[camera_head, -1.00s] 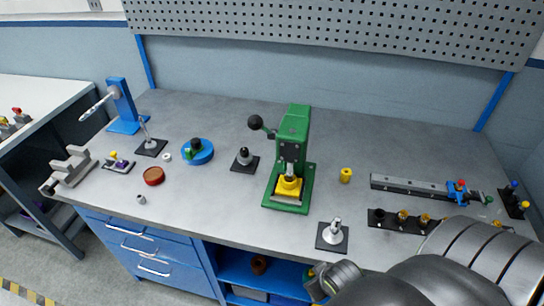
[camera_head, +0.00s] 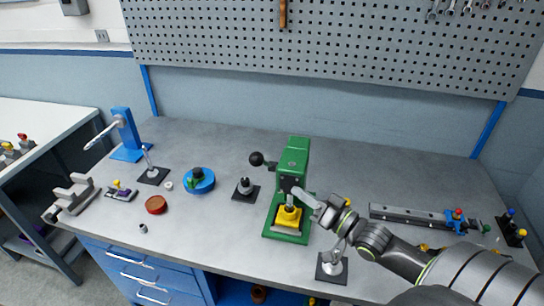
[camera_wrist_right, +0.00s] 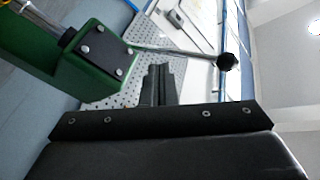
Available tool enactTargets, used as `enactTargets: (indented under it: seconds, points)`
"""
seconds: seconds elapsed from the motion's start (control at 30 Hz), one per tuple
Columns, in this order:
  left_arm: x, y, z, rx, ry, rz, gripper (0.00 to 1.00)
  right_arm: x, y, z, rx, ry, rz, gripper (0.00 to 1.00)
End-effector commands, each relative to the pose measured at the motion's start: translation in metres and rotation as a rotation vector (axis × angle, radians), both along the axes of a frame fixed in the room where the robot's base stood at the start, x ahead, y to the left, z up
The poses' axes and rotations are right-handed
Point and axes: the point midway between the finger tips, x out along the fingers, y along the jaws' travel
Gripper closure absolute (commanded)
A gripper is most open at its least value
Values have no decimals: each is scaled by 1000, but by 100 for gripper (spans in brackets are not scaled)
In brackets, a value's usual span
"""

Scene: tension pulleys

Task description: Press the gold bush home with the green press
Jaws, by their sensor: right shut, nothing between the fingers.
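The green press (camera_head: 294,160) stands mid-bench, its lever ending in a black ball knob (camera_head: 256,158) up at its left. A yellow block (camera_head: 288,217) sits on the press base under the ram, with a small metallic part above it; I cannot tell whether a gold bush is there. My right gripper (camera_head: 304,194) is shut and empty, just right of the press head; I cannot tell if it touches. In the right wrist view the press head (camera_wrist_right: 95,45) is at the upper left, the lever knob (camera_wrist_right: 228,62) beyond the dark fingers (camera_wrist_right: 158,78). My left gripper is out of view.
A yellow cylinder (camera_head: 347,202) stands partly hidden behind my right gripper. A metal part on a dark plate (camera_head: 331,268) is below my right arm. A dark-plated stand (camera_head: 245,188) and blue fixture (camera_head: 199,181) are left of the press. A rail (camera_head: 408,214) lies at right.

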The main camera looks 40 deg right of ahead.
Motion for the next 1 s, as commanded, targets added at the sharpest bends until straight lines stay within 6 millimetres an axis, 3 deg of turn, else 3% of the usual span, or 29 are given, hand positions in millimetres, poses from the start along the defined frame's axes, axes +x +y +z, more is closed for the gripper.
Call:
enactTargets:
  seconds: [0.1,0.27,0.57,1.0]
  points:
    - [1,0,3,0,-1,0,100,2,-9,37,107,-114,55,100]
    - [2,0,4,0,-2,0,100,1,-17,65,198,-205,104,100]
    - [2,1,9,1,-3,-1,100,20,-12,82,226,-233,118,100]
    - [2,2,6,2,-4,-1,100,88,11,108,223,-234,118,100]
